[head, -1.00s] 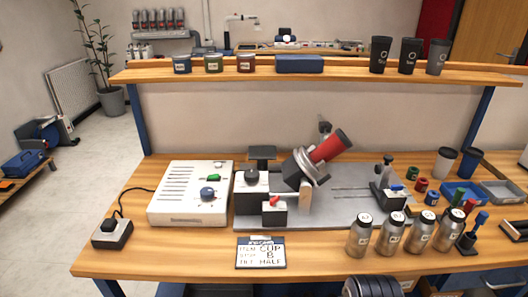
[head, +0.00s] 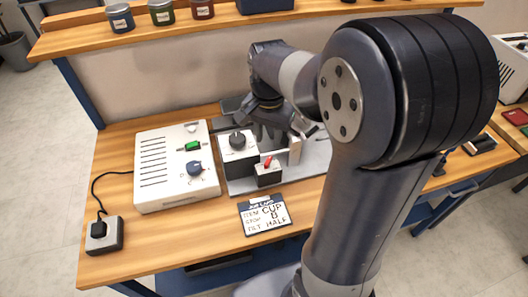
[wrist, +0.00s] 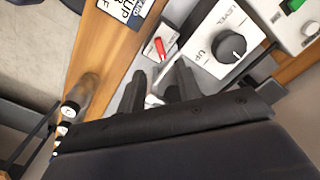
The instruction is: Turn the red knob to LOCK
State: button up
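The fingers do not appear to touch the knob. The lettering at the knob is too small to read.
A white block with a black knob (head: 237,140), marked LEVEL and UP, stands close left of the red knob. A white control box (head: 176,165) is further left. A card (head: 265,214) lies in front. Bottles (wrist: 68,112) show in the wrist view. My arm hides the right side.

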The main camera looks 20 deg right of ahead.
aim_at(267, 161)
notch_tip(267, 161, down, 9)
jog(key=shift+r, duration=0.1)
jog(key=shift+c, duration=0.4)
grip_shut()
